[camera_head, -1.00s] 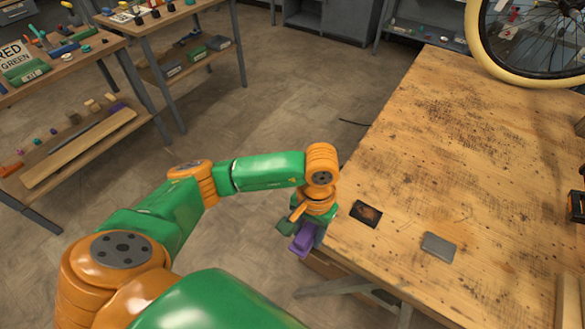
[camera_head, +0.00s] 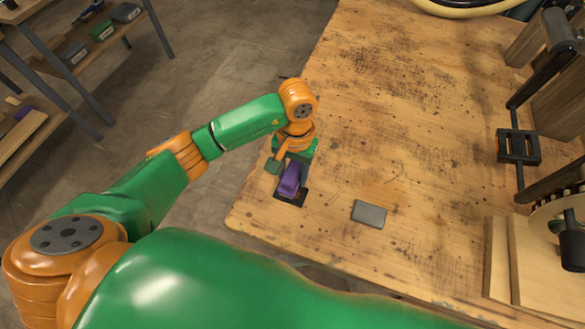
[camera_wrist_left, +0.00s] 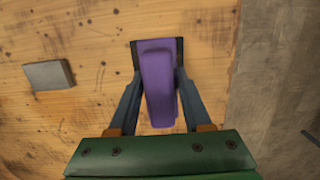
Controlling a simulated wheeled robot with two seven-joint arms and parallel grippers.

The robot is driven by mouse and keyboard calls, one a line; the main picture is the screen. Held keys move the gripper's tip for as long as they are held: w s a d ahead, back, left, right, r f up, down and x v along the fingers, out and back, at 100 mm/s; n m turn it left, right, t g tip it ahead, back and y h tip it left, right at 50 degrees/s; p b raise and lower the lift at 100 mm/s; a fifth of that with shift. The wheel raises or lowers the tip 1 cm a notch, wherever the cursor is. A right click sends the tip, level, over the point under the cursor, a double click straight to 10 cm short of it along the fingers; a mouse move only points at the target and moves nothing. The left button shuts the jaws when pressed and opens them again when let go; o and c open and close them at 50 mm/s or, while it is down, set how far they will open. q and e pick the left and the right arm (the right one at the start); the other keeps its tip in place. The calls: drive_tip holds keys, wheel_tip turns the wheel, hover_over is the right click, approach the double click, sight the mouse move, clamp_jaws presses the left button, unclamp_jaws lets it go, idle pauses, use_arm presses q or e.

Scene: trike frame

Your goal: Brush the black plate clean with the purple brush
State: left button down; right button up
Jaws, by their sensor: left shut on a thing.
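The purple brush (camera_head: 289,180) is in my left gripper (camera_head: 291,168), which is shut on it. In the left wrist view the brush (camera_wrist_left: 158,80) lies between the two fingers and points away from the palm. The black plate (camera_head: 293,197) lies on the wooden table near its left edge, under the brush. In the left wrist view only the plate's far edge and corners (camera_wrist_left: 180,47) show around the brush. I cannot tell whether the brush touches the plate. Any dirt on the plate is hidden. My right gripper is not in view.
A grey block (camera_head: 369,213) lies on the wooden table (camera_head: 400,120) to the right of the plate. A black pedal (camera_head: 518,146) and wooden boards (camera_head: 520,270) are at the right. The table's middle is mostly clear. Shelves (camera_head: 90,35) stand at the upper left.

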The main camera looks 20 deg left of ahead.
use_arm(q)
drive_tip(key=shift+s+f, duration=0.1)
drive_tip(key=shift+s, duration=0.05)
idle(0.4)
drive_tip(key=shift+f+b, duration=1.05)
drive_tip(key=shift+b, duration=0.1)
drive_tip(key=shift+r, duration=0.1)
